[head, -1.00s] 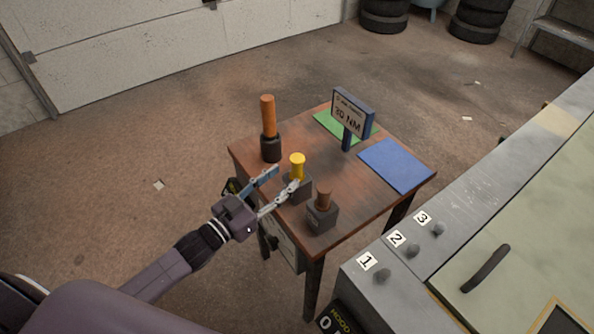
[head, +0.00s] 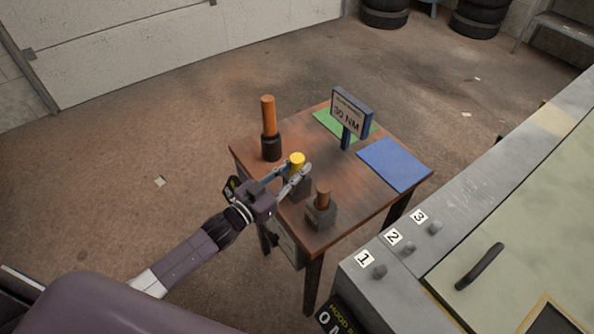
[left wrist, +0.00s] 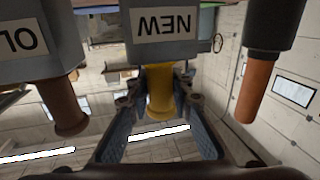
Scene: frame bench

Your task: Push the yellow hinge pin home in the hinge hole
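The yellow hinge pin (head: 297,160) stands upright in a grey block (head: 297,188) on the small wooden table. In the left wrist view the yellow pin (left wrist: 160,92) shows upside down, part way out of the block marked NEW (left wrist: 165,35). My left gripper (head: 300,168) is at the pin, one finger on each side. In the left wrist view the fingers (left wrist: 160,100) look still apart, with narrow gaps beside the pin; contact is not clear. How deep the pin sits inside the hole is hidden. My right gripper is not in view.
A second grey block (head: 321,216) with a brown pin (head: 323,195) stands nearer. An orange-handled tool (head: 268,118) stands in a dark holder at the left.

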